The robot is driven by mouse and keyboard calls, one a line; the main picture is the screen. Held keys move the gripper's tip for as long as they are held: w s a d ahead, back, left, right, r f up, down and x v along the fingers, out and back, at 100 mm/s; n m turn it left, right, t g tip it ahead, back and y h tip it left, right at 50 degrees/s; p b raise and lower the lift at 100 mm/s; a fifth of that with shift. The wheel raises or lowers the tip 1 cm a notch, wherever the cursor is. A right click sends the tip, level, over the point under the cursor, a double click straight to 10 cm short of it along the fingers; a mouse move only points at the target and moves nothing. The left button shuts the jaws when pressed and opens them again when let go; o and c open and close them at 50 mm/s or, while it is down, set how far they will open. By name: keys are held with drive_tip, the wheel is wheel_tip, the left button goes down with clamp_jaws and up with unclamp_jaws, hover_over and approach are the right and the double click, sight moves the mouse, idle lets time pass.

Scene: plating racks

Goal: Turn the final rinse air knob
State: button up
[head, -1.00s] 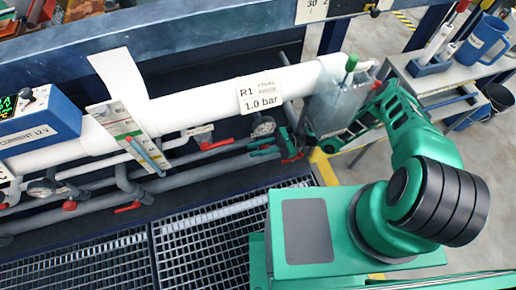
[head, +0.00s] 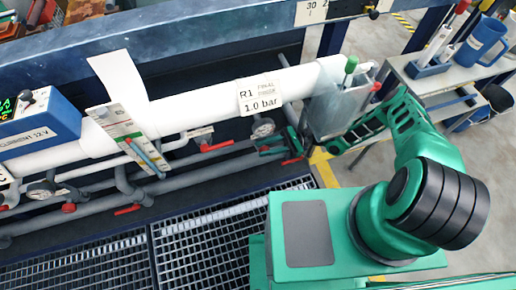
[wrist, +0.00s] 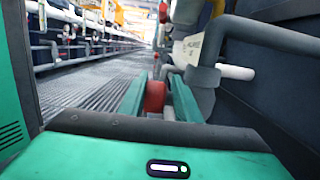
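The red air knob (wrist: 154,97) sits between the two green fingers of my gripper (wrist: 157,92) in the wrist view. In the head view my gripper (head: 282,148) is at the lower pipe, under the white tank pipe's sign "R1 FINAL RINSE 1.0 bar" (head: 260,97). A round pressure gauge (head: 263,128) is just above and left of the fingers. The knob's far side is hidden.
A grey metal box (head: 338,108) with a green-topped handle stands close to my forearm. Other red valve handles (head: 215,146) line the pipes at left. In the wrist view a grey pipe (wrist: 270,35) runs close on the right. Open grating (head: 195,235) lies below.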

drive_tip(key=v, duration=0.7)
drive_tip(key=shift+w+d, duration=0.1)
drive_tip(key=shift+d, duration=0.1)
